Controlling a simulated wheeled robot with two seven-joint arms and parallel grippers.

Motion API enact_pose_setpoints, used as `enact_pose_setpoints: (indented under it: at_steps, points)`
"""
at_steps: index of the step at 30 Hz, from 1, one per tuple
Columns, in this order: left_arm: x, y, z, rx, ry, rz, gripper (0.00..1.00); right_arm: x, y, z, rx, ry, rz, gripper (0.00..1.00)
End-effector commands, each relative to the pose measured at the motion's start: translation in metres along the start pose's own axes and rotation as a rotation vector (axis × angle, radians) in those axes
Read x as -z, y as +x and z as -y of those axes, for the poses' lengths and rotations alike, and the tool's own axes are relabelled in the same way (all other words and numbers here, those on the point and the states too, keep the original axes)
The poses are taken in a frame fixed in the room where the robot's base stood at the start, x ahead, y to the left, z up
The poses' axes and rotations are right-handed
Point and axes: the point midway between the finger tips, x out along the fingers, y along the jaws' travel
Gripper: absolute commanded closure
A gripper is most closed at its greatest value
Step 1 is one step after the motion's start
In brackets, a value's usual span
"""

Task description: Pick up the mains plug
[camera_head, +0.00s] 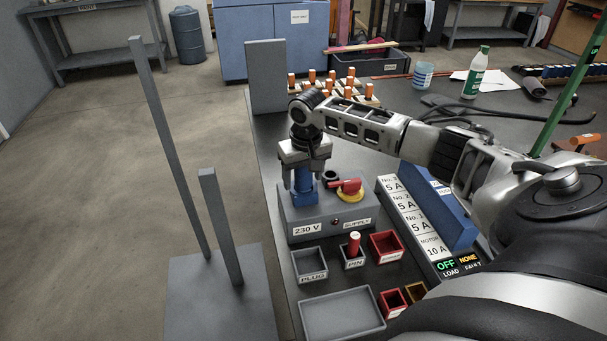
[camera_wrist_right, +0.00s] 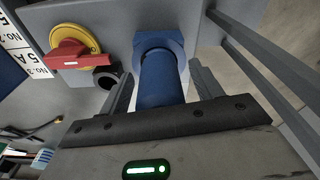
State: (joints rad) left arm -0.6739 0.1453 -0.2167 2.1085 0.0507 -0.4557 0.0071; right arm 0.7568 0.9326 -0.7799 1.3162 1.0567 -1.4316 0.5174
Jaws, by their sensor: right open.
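The blue mains plug (camera_head: 303,182) stands upright in the grey box (camera_head: 330,215) marked "230 V SUPPLY". It also shows in the right wrist view (camera_wrist_right: 163,78) as a blue cylinder with a wider collar at the box face. My right gripper (camera_head: 303,168) points down over the plug. Its jaws are open, with one finger on each side of the plug. In the right wrist view a gap shows on both sides; contact cannot be told. My left gripper is not in view.
Beside the plug are a red handle on a yellow disc (camera_wrist_right: 76,48) and a dark round socket (camera_head: 331,178). Small trays, one labelled "PLUG" (camera_head: 311,278), stand in front. A fuse panel (camera_head: 405,212) lies right. Grey posts (camera_head: 221,230) rise at left.

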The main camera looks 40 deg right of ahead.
Motion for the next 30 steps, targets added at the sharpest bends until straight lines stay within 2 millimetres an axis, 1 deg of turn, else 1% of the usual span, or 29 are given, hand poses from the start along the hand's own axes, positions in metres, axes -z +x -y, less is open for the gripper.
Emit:
enact_pose_setpoints:
  at_steps: [2, 8, 11, 12, 14, 24, 28, 30]
  points:
    - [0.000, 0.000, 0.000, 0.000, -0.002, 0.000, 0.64, 0.000, 0.004, 0.000, 0.000, 0.000, 0.000, 0.35]
    - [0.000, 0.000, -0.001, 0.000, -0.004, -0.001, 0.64, 0.000, 0.004, 0.000, 0.000, -0.001, 0.000, 0.35]
    - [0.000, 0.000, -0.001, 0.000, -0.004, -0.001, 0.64, 0.000, 0.004, 0.000, -0.001, -0.001, 0.000, 0.60]
    - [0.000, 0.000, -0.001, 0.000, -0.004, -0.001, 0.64, 0.000, 0.004, 0.000, -0.001, -0.001, 0.000, 0.71]
    - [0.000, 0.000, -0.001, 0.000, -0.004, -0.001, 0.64, 0.000, 0.004, 0.000, -0.001, -0.001, 0.000, 0.88]
    - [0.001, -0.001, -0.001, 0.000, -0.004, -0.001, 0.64, 0.001, 0.001, 0.000, 0.000, 0.000, -0.003, 0.89]
    - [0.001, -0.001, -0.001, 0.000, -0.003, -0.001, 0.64, 0.003, -0.007, 0.000, 0.000, 0.000, -0.004, 0.89]
    - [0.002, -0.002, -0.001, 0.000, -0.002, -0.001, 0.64, 0.004, -0.016, 0.000, 0.001, 0.000, -0.004, 0.89]
